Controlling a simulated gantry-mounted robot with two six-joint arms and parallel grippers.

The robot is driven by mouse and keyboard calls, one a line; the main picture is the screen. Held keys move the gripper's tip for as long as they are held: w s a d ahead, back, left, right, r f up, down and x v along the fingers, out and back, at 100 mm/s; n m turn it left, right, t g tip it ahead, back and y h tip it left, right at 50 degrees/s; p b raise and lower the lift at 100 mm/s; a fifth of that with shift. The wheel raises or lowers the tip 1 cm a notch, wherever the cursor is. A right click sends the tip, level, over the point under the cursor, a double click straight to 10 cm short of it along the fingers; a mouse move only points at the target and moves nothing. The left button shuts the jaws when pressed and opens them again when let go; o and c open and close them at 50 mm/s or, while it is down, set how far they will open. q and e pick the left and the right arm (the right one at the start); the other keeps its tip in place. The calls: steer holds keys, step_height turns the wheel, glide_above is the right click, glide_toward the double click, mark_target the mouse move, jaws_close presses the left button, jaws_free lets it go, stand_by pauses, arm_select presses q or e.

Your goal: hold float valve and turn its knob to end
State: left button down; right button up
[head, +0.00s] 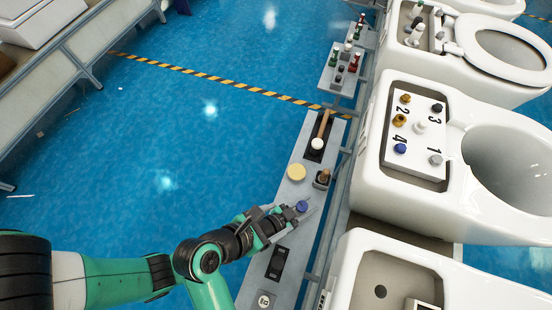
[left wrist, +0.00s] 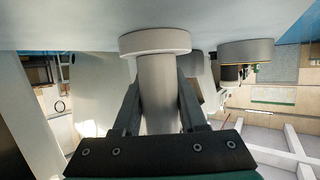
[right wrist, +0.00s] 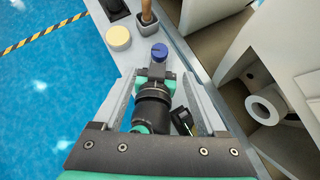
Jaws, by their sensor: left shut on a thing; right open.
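The float valve shows its blue knob (head: 302,206) at the lower part of the grey ledge in the head view; the knob also shows in the right wrist view (right wrist: 159,52). My left gripper (head: 290,212) is shut on the valve's pale body (left wrist: 158,85). In the left wrist view the body's round flange (left wrist: 155,42) meets the grey surface, and my gripper hides its other end. My right gripper (right wrist: 158,78) is open, its fingers on either side of my left wrist in the picture. It is not visible in the head view.
A yellow disc (head: 296,172), a grey block with a brown handle (head: 322,178) and a black holder with a white-ended tool (head: 317,144) lie farther along the ledge (head: 285,200). White toilets (head: 390,170) stand to the right. Blue floor is open to the left.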

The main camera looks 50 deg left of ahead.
mark_target(302, 207)
steer(key=shift+w, duration=0.1)
steer(key=x, duration=1.2)
jaws_close()
